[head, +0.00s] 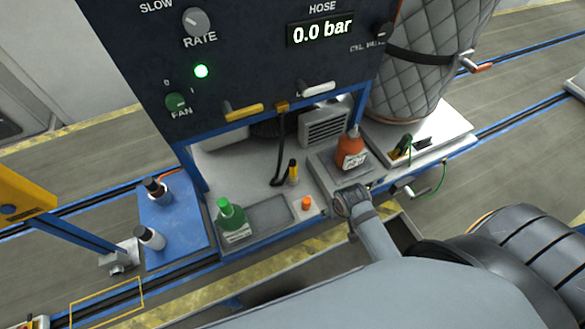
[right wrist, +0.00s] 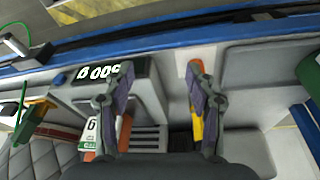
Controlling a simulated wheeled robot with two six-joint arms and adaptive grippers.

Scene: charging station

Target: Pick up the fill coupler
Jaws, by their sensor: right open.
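I take the fill coupler (head: 293,172) to be the small yellow-and-black fitting at the end of the dark hose, standing upright on the bench in the head view. In the right wrist view a yellow-orange piece (right wrist: 197,125), likely the same coupler, lies partly hidden behind the right-hand finger. My right gripper (right wrist: 155,80) is open and empty, its fingers spread above the bench. In the head view the grey end of my right arm is in front of the scale; its fingers cannot be made out there. My left gripper is not in view.
An orange bottle (head: 351,150) stands on the scale (head: 322,172), right of the coupler. A green bottle (head: 231,215) stands left, and an orange button (head: 306,203) lies in front. Above is the control panel (head: 250,60). A quilted cylinder (head: 420,75) stands right.

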